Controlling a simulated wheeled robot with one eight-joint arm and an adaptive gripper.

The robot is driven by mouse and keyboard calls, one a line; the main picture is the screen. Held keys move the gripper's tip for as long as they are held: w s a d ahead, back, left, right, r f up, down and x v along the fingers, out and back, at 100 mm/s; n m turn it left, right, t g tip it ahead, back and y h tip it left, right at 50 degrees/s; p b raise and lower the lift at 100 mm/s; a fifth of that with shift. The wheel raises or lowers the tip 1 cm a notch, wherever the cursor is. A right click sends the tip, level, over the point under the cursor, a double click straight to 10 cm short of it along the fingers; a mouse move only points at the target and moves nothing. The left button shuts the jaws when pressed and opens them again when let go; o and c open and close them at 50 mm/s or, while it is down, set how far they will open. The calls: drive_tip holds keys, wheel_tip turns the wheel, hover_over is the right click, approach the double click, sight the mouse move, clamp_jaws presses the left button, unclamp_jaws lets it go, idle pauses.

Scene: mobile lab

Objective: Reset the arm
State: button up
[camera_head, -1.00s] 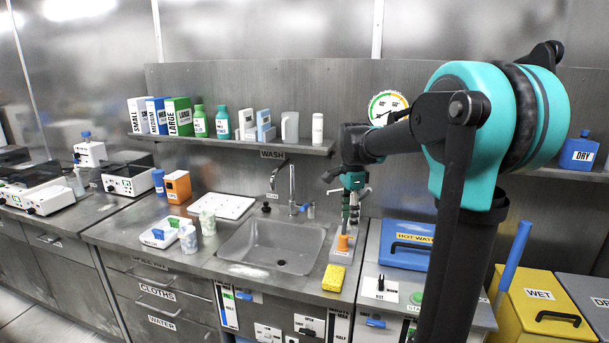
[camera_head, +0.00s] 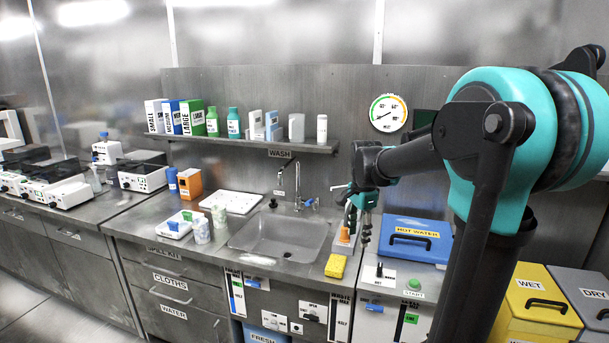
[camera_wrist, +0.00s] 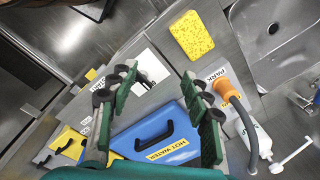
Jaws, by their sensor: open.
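My gripper (camera_head: 358,230) hangs at the end of my arm, pointing down, to the right of the sink (camera_head: 280,238) and left of the blue hot water box (camera_head: 416,235). In the wrist view my gripper (camera_wrist: 160,100) has its two green-padded fingers spread wide with nothing between them. An orange-tipped tool (camera_wrist: 228,92) with a grey hose sits at the PARK label just right of the fingers. It stands apart from them.
A yellow sponge (camera_head: 335,266) lies at the counter's front edge. A tap (camera_head: 298,185) rises behind the sink. A shelf (camera_head: 240,145) with several bottles and boxes runs along the back wall. Yellow WET (camera_head: 535,305) and grey DRY bins stand at the right.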

drive_tip(key=s+d+f+n+t, duration=0.3)
drive_tip(key=s+f+n, duration=1)
drive_tip(key=s, duration=0.6)
wheel_tip(320, 180, down, 2)
drive_tip(key=shift+f+n+t, duration=0.1)
drive_tip(key=shift+n+t, duration=0.2)
drive_tip(key=shift+n, duration=0.1)
drive_tip(key=shift+d, duration=0.1)
